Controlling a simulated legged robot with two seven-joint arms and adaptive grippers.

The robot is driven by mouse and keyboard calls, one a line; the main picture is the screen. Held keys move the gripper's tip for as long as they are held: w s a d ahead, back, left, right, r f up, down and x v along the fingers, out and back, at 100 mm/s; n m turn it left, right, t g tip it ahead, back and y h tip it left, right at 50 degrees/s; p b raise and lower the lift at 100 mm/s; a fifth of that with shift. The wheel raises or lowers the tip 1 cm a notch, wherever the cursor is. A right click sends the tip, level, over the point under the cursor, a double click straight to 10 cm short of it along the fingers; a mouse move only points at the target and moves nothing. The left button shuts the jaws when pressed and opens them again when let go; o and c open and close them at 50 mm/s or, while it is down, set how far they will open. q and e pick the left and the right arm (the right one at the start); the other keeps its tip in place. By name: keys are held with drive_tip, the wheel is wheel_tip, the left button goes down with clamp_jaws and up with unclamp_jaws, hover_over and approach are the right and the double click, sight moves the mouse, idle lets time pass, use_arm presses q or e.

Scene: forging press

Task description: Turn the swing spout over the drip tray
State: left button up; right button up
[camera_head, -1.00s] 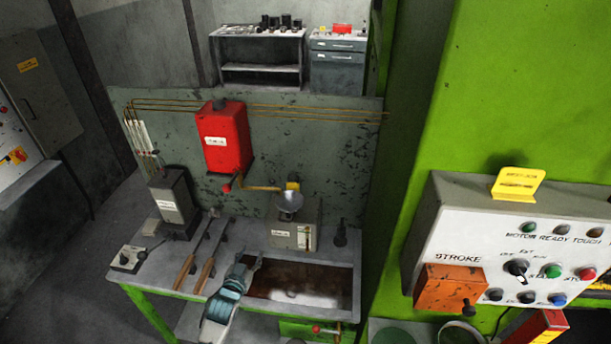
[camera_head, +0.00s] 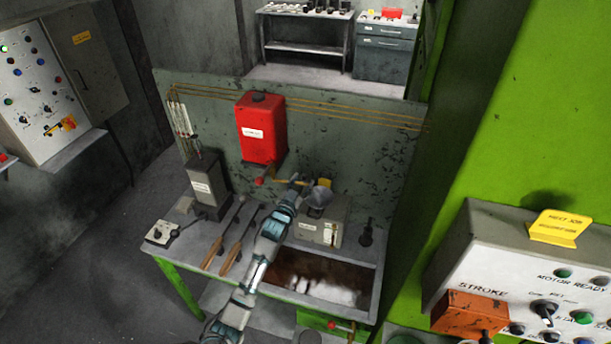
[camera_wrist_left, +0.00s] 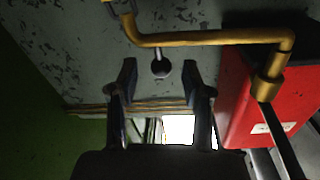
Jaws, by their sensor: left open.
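The swing spout is a bent brass pipe (camera_head: 283,181) below the red tank (camera_head: 262,128). In the left wrist view the brass pipe (camera_wrist_left: 215,38) runs across the top, with its elbow near the red tank (camera_wrist_left: 240,95). A short rod with a dark ball knob (camera_wrist_left: 160,69) sticks out from the pipe. My left gripper (camera_head: 297,181) is at the spout, and its open fingers (camera_wrist_left: 160,80) stand either side of the knob, apart from it. The drip tray (camera_head: 373,290) is the brown-stained basin in the bench. My right gripper is not in view.
A grey funnel (camera_head: 320,196) stands over a grey box (camera_head: 334,228) just right of my left gripper. Tongs (camera_head: 238,247) and a grey block (camera_head: 208,187) are on the bench's left. The green press with its control panel (camera_head: 540,280) bounds the right.

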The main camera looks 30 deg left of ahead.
sight(304, 180)
use_arm(q)
drive_tip(key=w, duration=0.1)
drive_tip(key=w+a, duration=0.1)
drive_tip(key=shift+w, duration=0.3)
drive_tip(key=shift+w+d, duration=0.1)
drive_tip(key=shift+w, duration=0.1)
drive_tip(key=shift+d, duration=0.1)
drive_tip(key=shift+d, duration=0.1)
drive_tip(key=shift+c, duration=0.2)
drive_tip(key=c, duration=0.4)
drive_tip(key=shift+s, duration=0.1)
drive_tip(key=c, duration=0.4)
clamp_jaws()
